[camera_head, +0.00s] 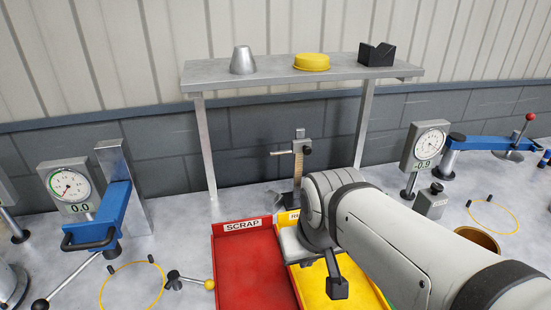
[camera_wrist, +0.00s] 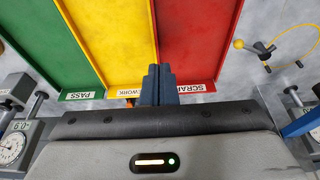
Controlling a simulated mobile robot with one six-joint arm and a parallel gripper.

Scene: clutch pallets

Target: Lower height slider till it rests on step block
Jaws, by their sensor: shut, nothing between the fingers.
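The height gauge (camera_head: 298,170) stands behind the trays in the head view, with an upright scale on a dark base. Its height slider (camera_head: 301,148) sits high on the column, with a thin arm reaching left and a dark knob at the right. I cannot make out a step block; my arm covers the area right of the gauge's base. My gripper (camera_wrist: 158,72) shows in the wrist view as dark fingers shut together and empty, above the tray edges. Its fingertips are hidden in the head view. My wrist is in front of the gauge, apart from the slider.
A red SCRAP tray (camera_head: 242,270), a yellow tray (camera_wrist: 113,40) and a green PASS tray (camera_wrist: 50,60) lie in front. A raised shelf (camera_head: 215,72) spans behind the gauge. Dial gauges stand left (camera_head: 70,187) and right (camera_head: 427,145). A yellow-knobbed lever (camera_head: 190,282) lies left of the trays.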

